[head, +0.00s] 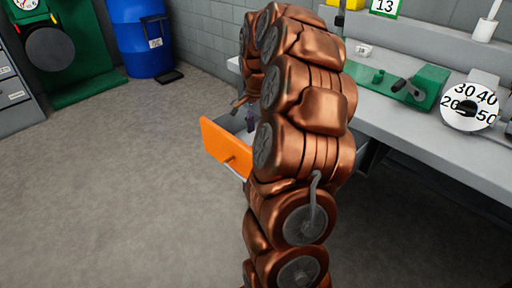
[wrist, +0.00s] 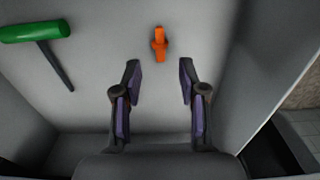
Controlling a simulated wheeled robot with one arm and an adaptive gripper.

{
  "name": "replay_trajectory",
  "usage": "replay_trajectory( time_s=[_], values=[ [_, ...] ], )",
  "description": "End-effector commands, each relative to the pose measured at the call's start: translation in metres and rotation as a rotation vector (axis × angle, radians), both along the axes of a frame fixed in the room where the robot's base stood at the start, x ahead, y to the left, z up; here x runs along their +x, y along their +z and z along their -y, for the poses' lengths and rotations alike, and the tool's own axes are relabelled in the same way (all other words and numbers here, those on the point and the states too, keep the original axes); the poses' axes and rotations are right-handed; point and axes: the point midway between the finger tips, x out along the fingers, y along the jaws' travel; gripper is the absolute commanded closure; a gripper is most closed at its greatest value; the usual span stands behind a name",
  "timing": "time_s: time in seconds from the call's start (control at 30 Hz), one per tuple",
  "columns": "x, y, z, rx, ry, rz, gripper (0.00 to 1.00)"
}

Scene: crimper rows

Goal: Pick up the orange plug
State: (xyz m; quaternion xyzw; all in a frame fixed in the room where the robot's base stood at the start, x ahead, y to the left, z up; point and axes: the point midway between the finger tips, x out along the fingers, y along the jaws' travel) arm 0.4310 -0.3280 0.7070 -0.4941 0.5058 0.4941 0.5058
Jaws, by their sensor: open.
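The orange plug (wrist: 159,43) lies on the light grey floor of the open drawer in the wrist view. It is small and points up and down the picture. My gripper (wrist: 158,70) is open and empty, its two dark fingers with purple pads spread apart. The plug shows just beyond the fingertips, between their lines and apart from both. In the head view my copper arm reaches over the orange-fronted drawer (head: 226,147) and hides most of its inside. The plug cannot be made out there.
A tool with a green handle (wrist: 35,31) and dark shaft lies in the drawer, left of the plug. Drawer walls stand close at left and right. A grey workbench (head: 430,134) with a green device (head: 424,88) and a numbered dial (head: 470,106) is at right.

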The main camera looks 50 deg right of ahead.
Motion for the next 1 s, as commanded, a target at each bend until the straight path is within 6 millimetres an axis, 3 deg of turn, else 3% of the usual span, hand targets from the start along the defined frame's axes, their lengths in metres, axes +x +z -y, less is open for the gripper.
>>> replay_trajectory(
  time_s=[0.33,0.63,0.93,1.0],
  values=[
    [-0.001,-0.044,-0.004,0.002,0.003,-0.004,0.58],
    [0.0,-0.048,-0.003,-0.001,0.002,0.0,0.59],
    [0.0,-0.048,-0.003,0.0,0.002,0.0,0.91],
    [0.0,-0.048,-0.003,0.0,0.002,0.0,0.92]
  ],
)
